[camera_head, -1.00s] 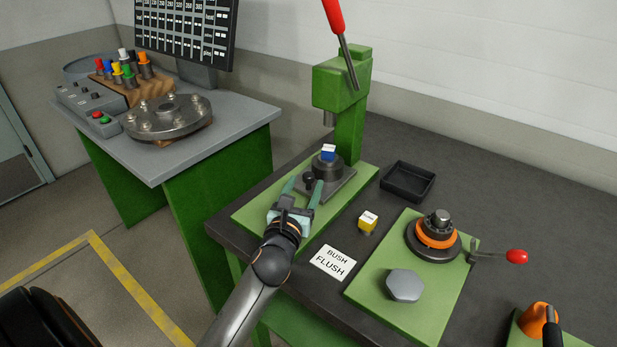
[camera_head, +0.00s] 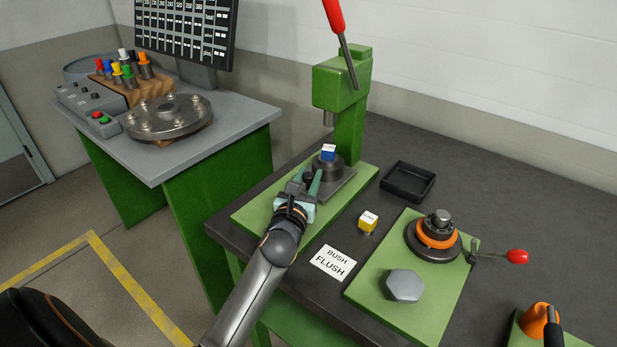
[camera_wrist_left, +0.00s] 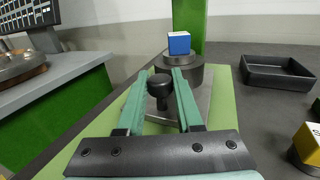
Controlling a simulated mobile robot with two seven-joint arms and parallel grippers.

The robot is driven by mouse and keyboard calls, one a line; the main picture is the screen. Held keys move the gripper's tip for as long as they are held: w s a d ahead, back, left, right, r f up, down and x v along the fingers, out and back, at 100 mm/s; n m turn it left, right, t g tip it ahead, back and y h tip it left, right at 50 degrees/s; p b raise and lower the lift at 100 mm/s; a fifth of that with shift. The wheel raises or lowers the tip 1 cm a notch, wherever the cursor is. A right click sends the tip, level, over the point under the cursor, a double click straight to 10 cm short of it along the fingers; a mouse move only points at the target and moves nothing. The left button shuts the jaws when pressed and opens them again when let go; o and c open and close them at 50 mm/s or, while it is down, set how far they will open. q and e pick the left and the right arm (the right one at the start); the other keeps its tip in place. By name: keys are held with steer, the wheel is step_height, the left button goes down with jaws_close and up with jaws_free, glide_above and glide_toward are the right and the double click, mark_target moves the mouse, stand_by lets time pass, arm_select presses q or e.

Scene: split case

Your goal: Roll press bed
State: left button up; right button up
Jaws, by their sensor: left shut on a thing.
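The press bed (camera_head: 345,187) is a grey sliding plate on the green base of the green arbor press (camera_head: 342,85). A dark round fixture stands on it, with a blue block with a white top (camera_head: 328,152) on top. My left gripper (camera_head: 306,180) is at the bed's near end. In the left wrist view its teal fingers are on either side of the bed's black knob (camera_wrist_left: 160,88), shut on it. The fingers partly hide the knob in the head view. My right gripper does not show.
A yellow block (camera_head: 368,220), a black tray (camera_head: 407,181) and a "BUSH FLUSH" card (camera_head: 333,262) are on the dark table. A green plate with an orange-ringed fixture (camera_head: 437,233) is to the right. The press's red lever (camera_head: 334,15) rises above.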

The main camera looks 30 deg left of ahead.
arm_select(q)
jaws_close()
stand_by(0.9)
